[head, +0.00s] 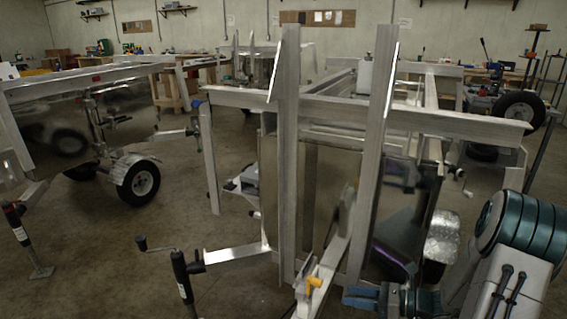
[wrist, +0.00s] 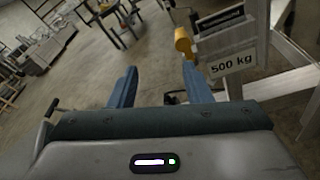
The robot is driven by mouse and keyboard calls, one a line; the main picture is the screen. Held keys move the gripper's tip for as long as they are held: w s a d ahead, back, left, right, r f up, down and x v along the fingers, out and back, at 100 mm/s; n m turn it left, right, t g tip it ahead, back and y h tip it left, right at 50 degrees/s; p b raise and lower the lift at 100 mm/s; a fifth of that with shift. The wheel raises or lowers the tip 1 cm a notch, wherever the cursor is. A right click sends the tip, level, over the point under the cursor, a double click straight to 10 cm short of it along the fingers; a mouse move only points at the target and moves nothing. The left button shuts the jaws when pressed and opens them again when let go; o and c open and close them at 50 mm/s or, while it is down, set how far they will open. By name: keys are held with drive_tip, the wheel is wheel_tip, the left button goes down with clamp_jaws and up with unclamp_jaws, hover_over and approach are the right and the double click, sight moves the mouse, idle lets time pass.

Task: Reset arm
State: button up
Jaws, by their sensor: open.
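My gripper (wrist: 160,84) is open, with its two blue fingers apart and nothing seen between them in the wrist view. In the head view my gripper (head: 353,297) is low at the bottom, right of the yellow coupling handle (head: 314,282) on the trailer drawbar. The same yellow handle (wrist: 183,41) shows beyond the right finger in the wrist view, beside a plate marked 500 kg (wrist: 233,65). I cannot tell whether the finger touches anything. The nearest aluminium trailer (head: 240,99) stands upright posts and rails in front of me.
A second trailer (head: 75,75) with a wheel (head: 146,181) stands at left. Jockey-wheel handles (head: 178,262) stick up at lower left. A spare wheel (head: 518,111) is at right. Workbenches line the back wall. Open concrete floor (head: 110,235) lies between the trailers.

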drive_tip(key=s+a+r+n+g+h+p, duration=0.3)
drive_tip(key=s+a+r+n+g+h, duration=0.15)
drive_tip(key=s+r+n, duration=0.35)
drive_tip(key=s+a+r+n+g+h+p, duration=0.3)
drive_tip(key=s+a+r+n+h, duration=0.25)
drive_tip(key=n, duration=0.55)
drive_tip(key=s+d+r+n+t+h+p, duration=0.1)
drive_tip(key=s+d+r+n+t+h, duration=0.1)
drive_tip(key=r+n, duration=0.2)
drive_tip(key=s+d+r+n+t+h+p, duration=0.1)
drive_tip(key=s+r+n+h, duration=0.1)
drive_tip(key=r+n, duration=0.2)
drive_tip(key=shift+d+r+t+h, duration=0.3)
drive_tip(key=shift+d+r+t, duration=0.05)
drive_tip(key=shift+r, duration=0.1)
